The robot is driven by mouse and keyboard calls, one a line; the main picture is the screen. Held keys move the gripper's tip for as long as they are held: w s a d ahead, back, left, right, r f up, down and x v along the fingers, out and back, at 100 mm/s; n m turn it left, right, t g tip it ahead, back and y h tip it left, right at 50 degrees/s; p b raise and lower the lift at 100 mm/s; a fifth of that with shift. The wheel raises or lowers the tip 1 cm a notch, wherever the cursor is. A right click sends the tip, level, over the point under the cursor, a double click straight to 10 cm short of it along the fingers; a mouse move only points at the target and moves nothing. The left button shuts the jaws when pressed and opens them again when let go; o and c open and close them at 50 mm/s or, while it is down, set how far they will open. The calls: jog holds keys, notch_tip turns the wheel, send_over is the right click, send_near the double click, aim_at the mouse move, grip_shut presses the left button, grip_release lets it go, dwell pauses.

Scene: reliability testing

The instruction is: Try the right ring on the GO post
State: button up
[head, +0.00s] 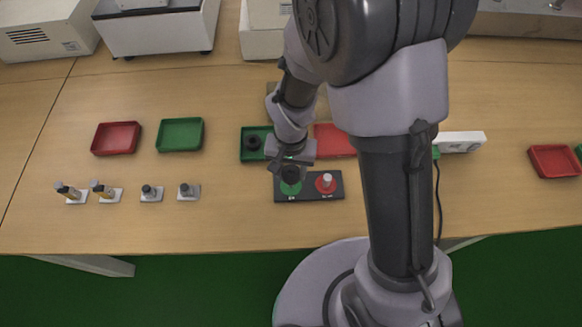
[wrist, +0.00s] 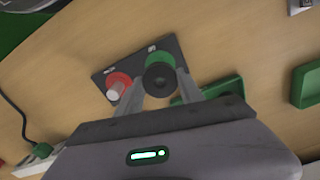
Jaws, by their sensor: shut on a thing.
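My gripper (head: 290,164) is shut on a black ring (head: 290,174), held over the green side of the dark gauge plate (head: 308,196). In the wrist view, the ring (wrist: 151,80) sits between the fingertips (wrist: 160,84), in front of the green GO disc (wrist: 157,57). The GO post is hidden behind the ring; I cannot tell whether the ring is around it. The red disc with its pale post (head: 327,180) stands bare on the right of the plate. Another black ring (head: 252,143) lies in the green tray (head: 244,156) behind the plate.
A red tray (head: 334,140) stands beside the green tray, partly behind my arm. More red (head: 116,138) and green (head: 181,135) trays stand at left. Several small parts on white bases (head: 151,193) line the front left. A white box with a cable (head: 461,142) is at right.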

jog(key=shift+f+b, duration=0.6)
jog(key=shift+f, duration=0.3)
dwell(0.4)
jog(key=shift+r+p, duration=1.25)
jog(key=shift+r, duration=0.45)
jog(key=shift+w, duration=0.1)
